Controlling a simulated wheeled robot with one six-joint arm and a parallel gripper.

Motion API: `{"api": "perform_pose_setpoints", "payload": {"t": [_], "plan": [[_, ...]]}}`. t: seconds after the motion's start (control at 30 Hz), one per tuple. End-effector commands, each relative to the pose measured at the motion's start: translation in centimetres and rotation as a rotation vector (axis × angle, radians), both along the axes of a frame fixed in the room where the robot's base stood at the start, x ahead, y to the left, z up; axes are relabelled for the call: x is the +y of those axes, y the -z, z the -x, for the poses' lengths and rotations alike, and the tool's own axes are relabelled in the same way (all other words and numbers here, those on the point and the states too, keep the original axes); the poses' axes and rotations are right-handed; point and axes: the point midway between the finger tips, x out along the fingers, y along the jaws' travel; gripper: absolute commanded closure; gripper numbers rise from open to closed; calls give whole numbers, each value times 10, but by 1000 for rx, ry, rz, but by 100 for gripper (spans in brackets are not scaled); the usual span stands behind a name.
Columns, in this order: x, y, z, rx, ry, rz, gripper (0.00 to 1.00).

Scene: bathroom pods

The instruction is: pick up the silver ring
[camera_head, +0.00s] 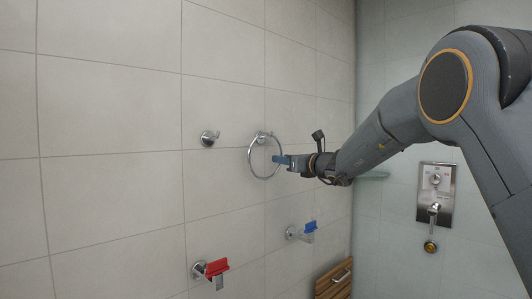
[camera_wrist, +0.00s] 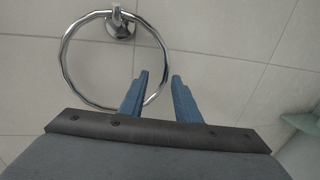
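The silver ring (camera_head: 251,163) hangs from a round chrome mount on the tiled wall. In the wrist view the ring (camera_wrist: 62,62) fills the left half, below its mount (camera_wrist: 120,25). My gripper (camera_head: 279,160) is at the ring's right side in the head view. In the wrist view the gripper (camera_wrist: 160,78) has its two blue fingers apart with a gap between them. I cannot tell whether the finger touches the ring.
A chrome hook (camera_head: 209,138) is left of the ring. Below are a red-handled fixture (camera_head: 212,269) and a blue-handled fixture (camera_head: 303,231). A wooden slatted seat (camera_head: 334,281) is at the bottom, and a shower control panel (camera_head: 435,194) is on the right wall.

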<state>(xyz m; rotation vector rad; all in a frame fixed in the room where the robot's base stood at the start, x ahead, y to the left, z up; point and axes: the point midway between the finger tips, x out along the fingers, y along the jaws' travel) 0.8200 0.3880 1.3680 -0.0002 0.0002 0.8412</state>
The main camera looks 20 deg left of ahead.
Motion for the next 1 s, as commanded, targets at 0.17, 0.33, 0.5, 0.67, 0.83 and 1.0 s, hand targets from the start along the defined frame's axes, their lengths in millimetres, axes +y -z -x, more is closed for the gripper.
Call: {"api": "perform_pose_setpoints", "payload": {"t": [0.17,0.33,0.5,0.67,0.83,1.0], "plan": [[0,0,0,0,0,0,91],[0,0,0,0,0,0,100],[0,0,0,0,0,0,100],[0,-3,0,-1,-1,0,100],[0,-27,0,-6,-1,-1,100],[0,-60,0,-6,-1,0,100]]}}
